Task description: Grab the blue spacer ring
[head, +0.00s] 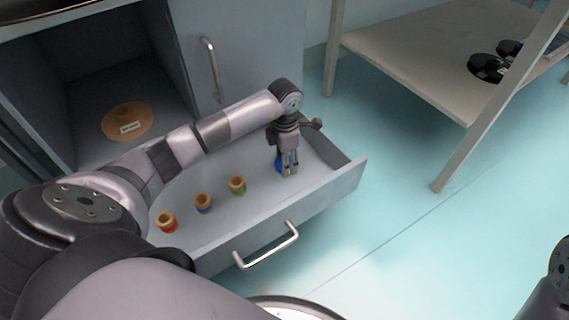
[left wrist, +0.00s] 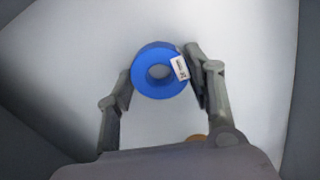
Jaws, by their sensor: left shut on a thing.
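The blue spacer ring (left wrist: 160,91) is a thick ring with a white label, between the fingers of my left gripper (left wrist: 160,72) in the left wrist view. The fingers are shut on its outer sides. In the head view my left gripper (head: 289,170) points down inside the open drawer. The ring shows there as a small blue patch (head: 278,164) beside the fingers, mostly hidden by them. I cannot tell whether the ring touches the drawer floor. My right gripper is not in view.
The open drawer (head: 330,190) also holds small spools with red (head: 167,224), blue (head: 204,205) and green (head: 237,187) bands. An orange disc (head: 128,121) lies in the cabinet compartment. A shelf table (head: 430,60) with black reels (head: 488,68) stands at right.

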